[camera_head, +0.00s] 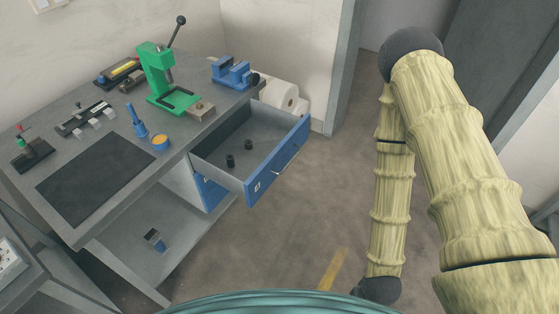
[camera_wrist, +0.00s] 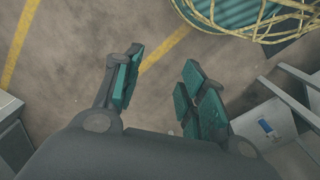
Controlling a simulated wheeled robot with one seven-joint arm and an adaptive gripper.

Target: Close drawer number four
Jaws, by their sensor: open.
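An open drawer (camera_head: 278,158) with a blue front sticks out from under the grey workbench (camera_head: 190,140) in the head view. Its front has a small label and a handle. The label is too small to read, so I cannot tell the drawer's number. Another blue front (camera_head: 211,194) shows below it, partly hidden. My gripper (camera_wrist: 160,85) is open and empty in the wrist view, with its teal finger pads apart above the floor. It is apart from the drawer, and the head view does not show it.
A green press (camera_head: 158,75), a blue vise (camera_head: 231,72) and a dark mat (camera_head: 97,178) are on the bench. White rolls (camera_head: 284,97) stand behind the drawer. A doorway is beyond. The floor (camera_head: 310,215) in front of the drawer is clear.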

